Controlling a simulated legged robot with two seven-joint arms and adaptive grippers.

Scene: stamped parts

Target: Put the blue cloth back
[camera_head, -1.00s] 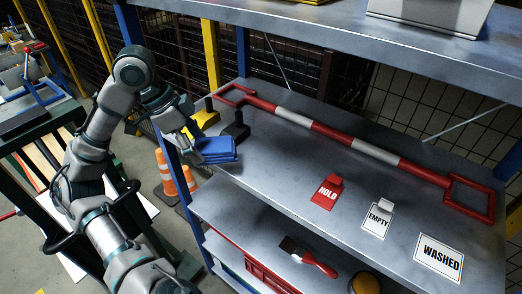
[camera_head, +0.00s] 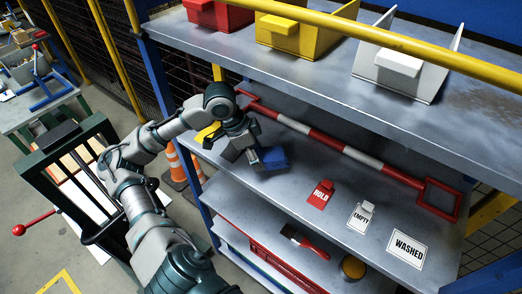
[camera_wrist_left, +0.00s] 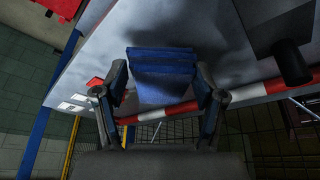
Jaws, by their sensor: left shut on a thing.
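The folded blue cloth (camera_head: 275,158) is at the left end of the grey middle shelf (camera_head: 318,172). My left gripper (camera_head: 257,160) is shut on it. In the left wrist view the cloth (camera_wrist_left: 162,62) spans between the two fingers of the gripper (camera_wrist_left: 161,92), with the shelf surface behind it. I cannot tell whether the cloth touches the shelf. My right gripper is not in view.
A red-and-white barrier bar (camera_head: 345,152) lies along the back of the shelf. A red HOLD tag (camera_head: 320,194), an EMPTY sign (camera_head: 359,217) and a WASHED sign (camera_head: 407,246) are to the right. Red, yellow (camera_head: 295,30) and white bins stand above.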

